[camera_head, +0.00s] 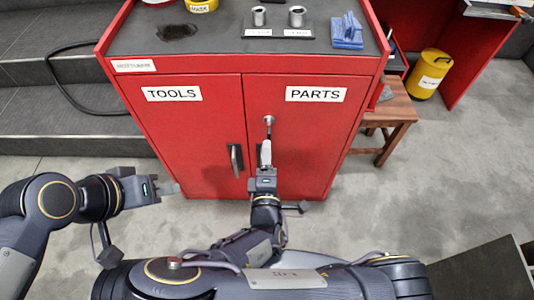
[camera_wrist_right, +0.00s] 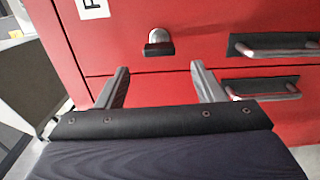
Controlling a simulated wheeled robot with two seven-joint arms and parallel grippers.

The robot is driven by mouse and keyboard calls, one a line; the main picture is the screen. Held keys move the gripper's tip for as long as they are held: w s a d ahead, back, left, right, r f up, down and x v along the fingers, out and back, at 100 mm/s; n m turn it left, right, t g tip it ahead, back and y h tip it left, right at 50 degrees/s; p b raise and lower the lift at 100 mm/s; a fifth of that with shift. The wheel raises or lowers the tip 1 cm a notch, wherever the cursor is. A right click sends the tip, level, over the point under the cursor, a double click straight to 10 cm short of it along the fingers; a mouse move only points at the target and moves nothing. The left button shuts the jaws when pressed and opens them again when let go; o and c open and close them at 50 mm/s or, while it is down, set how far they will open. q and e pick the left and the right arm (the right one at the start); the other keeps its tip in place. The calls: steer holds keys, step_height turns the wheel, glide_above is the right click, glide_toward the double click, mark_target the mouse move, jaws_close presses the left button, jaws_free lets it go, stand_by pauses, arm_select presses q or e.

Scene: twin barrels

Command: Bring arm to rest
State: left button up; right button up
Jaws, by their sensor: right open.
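The red cabinet (camera_head: 205,130) stands ahead with its TOOLS door (camera_head: 190,120) and PARTS door (camera_head: 315,125) closed. My right gripper (camera_head: 265,150) is in front of the PARTS door, below its small metal knob (camera_head: 268,121). In the right wrist view, the right gripper's fingers (camera_wrist_right: 163,85) are apart with nothing between them. The knob (camera_wrist_right: 158,43) shows beyond them, and two bar handles (camera_wrist_right: 280,50) lie to the right. My left gripper (camera_head: 168,188) is lower left of the cabinet, over the floor, with no object visible in it. Its finger gap is too small to judge.
The cabinet top holds two metal cylinders (camera_head: 297,16), a yellow container (camera_head: 202,5) and a blue cloth (camera_head: 347,30). A wooden stool (camera_head: 390,112) and yellow canister (camera_head: 429,75) stand right. A black hose (camera_head: 75,95) lies by the left steps.

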stand_by(0.3)
step_height(320, 180, down, 4)
steer(key=d+m+g, duration=0.1)
steer(key=m+g, duration=0.7)
steer(key=s+d+r+m+g+y, duration=0.2)
steer(key=d+r+m+y, duration=0.15)
steer(key=r, duration=0.25)
steer(key=s+d+r+m+g+y, duration=0.2)
steer(key=r+m+y, duration=0.15)
steer(key=r, duration=0.25)
steer(key=s+d+r+m+h, duration=0.2)
steer(key=s+d+r, duration=0.1)
steer(key=s+d, duration=0.35)
steer(key=s+d+r+m+h, duration=0.1)
steer(key=s+d+r+m, duration=0.2)
steer(key=s+d, duration=0.35)
step_height(320, 180, up, 25)
steer(key=w+d+p, duration=0.1)
steer(key=p, duration=2.4)
steer(key=shift+w+d+p, duration=0.25)
steer(key=shift+d+p, duration=0.05)
steer(key=shift+p, duration=0.05)
